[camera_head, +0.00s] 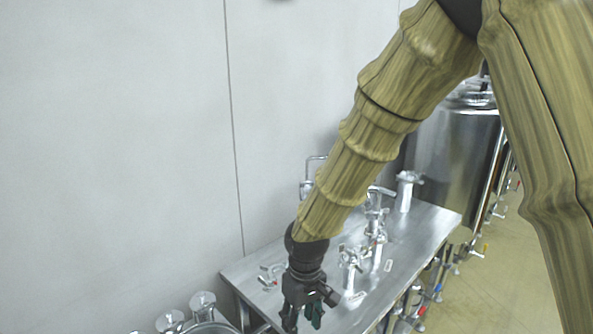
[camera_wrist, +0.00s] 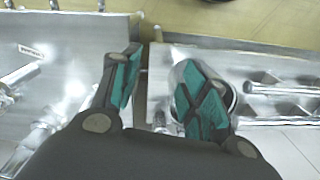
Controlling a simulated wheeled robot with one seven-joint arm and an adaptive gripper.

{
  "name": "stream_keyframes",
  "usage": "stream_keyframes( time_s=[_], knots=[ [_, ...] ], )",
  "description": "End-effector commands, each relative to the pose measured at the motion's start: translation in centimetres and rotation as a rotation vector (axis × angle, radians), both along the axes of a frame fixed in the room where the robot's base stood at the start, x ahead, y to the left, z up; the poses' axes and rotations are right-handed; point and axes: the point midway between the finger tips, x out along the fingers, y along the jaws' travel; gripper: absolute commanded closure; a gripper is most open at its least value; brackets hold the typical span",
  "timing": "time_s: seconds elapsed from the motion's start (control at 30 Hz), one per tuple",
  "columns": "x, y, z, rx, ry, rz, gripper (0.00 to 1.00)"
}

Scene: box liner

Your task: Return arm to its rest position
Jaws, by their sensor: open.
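My arm (camera_head: 372,125), with a wood-like striped surface, reaches down and left across the head view. My gripper (camera_head: 301,318) hangs at its end over the near left part of a steel table (camera_head: 400,253). In the wrist view my gripper (camera_wrist: 158,92) shows two fingers with green pads standing apart. Nothing shows between the pads except metal surfaces farther off. A small round dark-rimmed item is partly hidden behind the right finger, and I cannot tell what it is.
Steel valve fittings (camera_head: 351,262) stand on the table close to the right of my gripper. A steel tank (camera_head: 455,150) stands behind at the right. More metal vessels (camera_head: 203,303) sit at the lower left. A pale wall (camera_head: 110,150) fills the left; yellowish floor (camera_head: 500,275) shows at the right.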

Motion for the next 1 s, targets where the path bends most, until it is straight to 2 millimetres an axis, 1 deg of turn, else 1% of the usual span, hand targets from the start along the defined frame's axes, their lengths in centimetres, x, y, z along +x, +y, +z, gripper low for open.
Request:
stream_keyframes(
  time_s=[0.03,0.17,0.27,0.37,0.4,0.47,0.5,0.57,0.6,0.7,0.77,0.8,1.0],
  knots=[
    [-0.5,-0.2,-1.1,0.006,0.006,-0.008,0.56],
    [-1.5,-0.9,-3.4,0.026,0.007,-0.037,0.56],
    [-2.8,-1.6,-5.7,0.043,0.01,-0.066,0.56],
    [-4.0,-2.6,-9.0,0.063,0.016,-0.105,0.56],
    [-4.4,-3.1,-10.7,0.072,0.022,-0.125,0.56],
    [-5.0,-3.8,-13.3,0.084,0.03,-0.157,0.56],
    [-5.4,-4.4,-15.0,0.09,0.034,-0.179,0.56],
    [-6.3,-5.2,-17.5,0.098,0.04,-0.211,0.56],
    [-7.0,-5.8,-19.1,0.103,0.043,-0.234,0.56],
    [-8.9,-7.4,-22.9,0.108,0.047,-0.289,0.56],
    [-10.3,-8.4,-25.0,0.107,0.05,-0.32,0.56],
    [-11.2,-9.1,-26.3,0.106,0.048,-0.343,0.56],
    [-16.4,-12.7,-32.3,0.085,0.043,-0.445,0.56]
  ],
)
